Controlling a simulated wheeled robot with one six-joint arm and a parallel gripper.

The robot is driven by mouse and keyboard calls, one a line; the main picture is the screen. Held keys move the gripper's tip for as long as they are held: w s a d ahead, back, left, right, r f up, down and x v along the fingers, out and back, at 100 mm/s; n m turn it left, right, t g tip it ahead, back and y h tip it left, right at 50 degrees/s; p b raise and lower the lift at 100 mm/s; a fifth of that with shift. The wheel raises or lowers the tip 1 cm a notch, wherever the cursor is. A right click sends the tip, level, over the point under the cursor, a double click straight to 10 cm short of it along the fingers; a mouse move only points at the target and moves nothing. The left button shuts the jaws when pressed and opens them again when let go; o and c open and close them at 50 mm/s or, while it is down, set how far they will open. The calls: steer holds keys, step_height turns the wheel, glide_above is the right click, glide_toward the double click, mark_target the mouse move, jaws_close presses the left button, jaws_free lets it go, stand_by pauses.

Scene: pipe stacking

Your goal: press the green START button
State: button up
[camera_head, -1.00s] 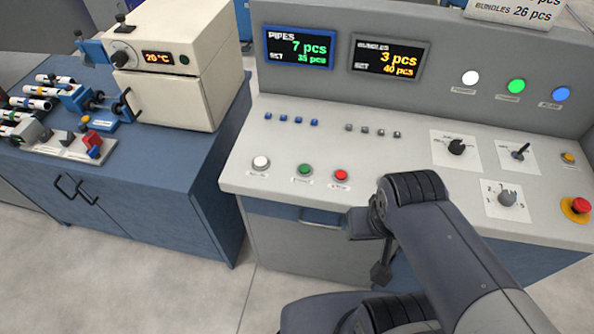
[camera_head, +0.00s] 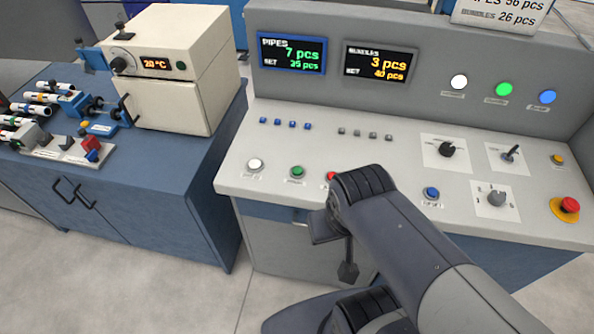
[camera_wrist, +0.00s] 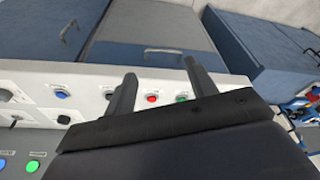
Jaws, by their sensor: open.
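The green button (camera_head: 297,172) sits on the console's front panel, between a white button (camera_head: 255,164) and a red button (camera_head: 332,176). My arm partly covers the red one. In the wrist view the green button (camera_wrist: 182,97) and the red button (camera_wrist: 152,98) show between the two dark fingers of my gripper (camera_wrist: 160,69), with green close to the right finger. My gripper is open with nothing between its fingers. In the head view the fingers are not clearly seen; my wrist is at the console's front edge, right of the green button. The button labels are too small to read.
A blue button (camera_head: 432,193), dials (camera_head: 447,149) and a red emergency stop (camera_head: 570,205) are on the panel's right. Two displays (camera_head: 380,62) and a green lamp (camera_head: 504,89) are on the upright back. A blue cabinet (camera_head: 150,180) stands left, across a floor gap.

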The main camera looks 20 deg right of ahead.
jaws_close()
stand_by(0.3)
stand_by(1.1)
